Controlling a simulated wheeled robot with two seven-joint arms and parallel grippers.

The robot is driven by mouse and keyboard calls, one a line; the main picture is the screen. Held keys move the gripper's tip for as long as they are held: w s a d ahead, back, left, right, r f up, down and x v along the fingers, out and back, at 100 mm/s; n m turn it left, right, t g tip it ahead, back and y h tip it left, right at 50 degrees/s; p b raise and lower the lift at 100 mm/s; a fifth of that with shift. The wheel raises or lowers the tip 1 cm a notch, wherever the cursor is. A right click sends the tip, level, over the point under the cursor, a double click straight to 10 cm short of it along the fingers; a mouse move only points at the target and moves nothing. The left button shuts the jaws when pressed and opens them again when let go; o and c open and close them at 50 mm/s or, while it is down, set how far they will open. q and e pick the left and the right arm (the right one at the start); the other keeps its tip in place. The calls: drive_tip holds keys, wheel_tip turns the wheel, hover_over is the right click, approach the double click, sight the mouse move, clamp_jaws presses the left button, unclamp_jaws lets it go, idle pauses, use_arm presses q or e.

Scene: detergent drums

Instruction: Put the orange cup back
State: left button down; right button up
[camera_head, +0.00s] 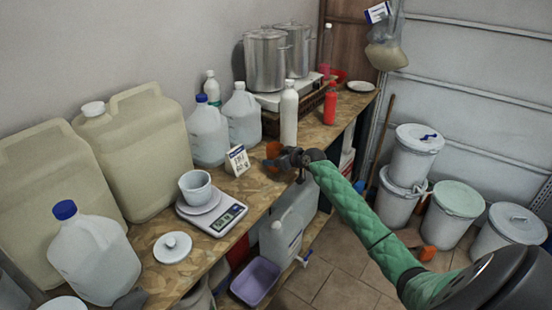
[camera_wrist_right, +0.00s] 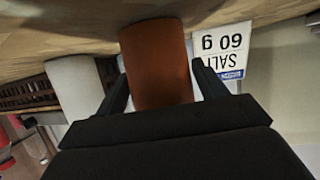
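The orange cup (camera_head: 273,149) is at the edge of the wooden bench in the head view, partly hidden by my right gripper (camera_head: 283,158). In the right wrist view, which shows the scene upside down, the cup (camera_wrist_right: 157,62) lies between the two fingers of the right gripper (camera_wrist_right: 160,80). The fingers are apart, one close along each side of the cup. I cannot tell whether both press on it, or whether its base touches the bench.
A salt sign (camera_head: 237,160), also in the wrist view (camera_wrist_right: 224,50), stands close beside the cup. A white bottle (camera_head: 289,115) stands behind. A scale (camera_head: 212,216) with a white cup (camera_head: 196,186) is nearer. A purple tub (camera_head: 255,281) sits below the bench.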

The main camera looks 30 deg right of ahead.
drive_tip(key=shift+o, duration=0.6)
drive_tip(key=shift+s, duration=0.15)
drive_tip(key=b+v, duration=0.2)
drive_tip(key=v, duration=0.3)
drive_tip(key=shift+s+d, duration=0.1)
drive_tip(key=shift+s, duration=0.1)
use_arm(q)
drive_tip(key=w+d+r+b, duration=0.2)
drive_tip(key=w+d+r, duration=0.1)
drive_tip(key=w+r, duration=0.2)
drive_tip(key=shift+w+r, duration=0.35)
drive_tip(key=shift+w, duration=0.35)
use_arm(e)
drive_tip(key=v, duration=0.6)
drive_tip(key=shift+r, duration=0.4)
use_arm(q)
drive_tip(key=shift+s+d, duration=0.1)
drive_tip(key=shift+s, duration=0.05)
use_arm(e)
drive_tip(key=shift+s+f, duration=0.15)
drive_tip(key=shift+s, duration=0.05)
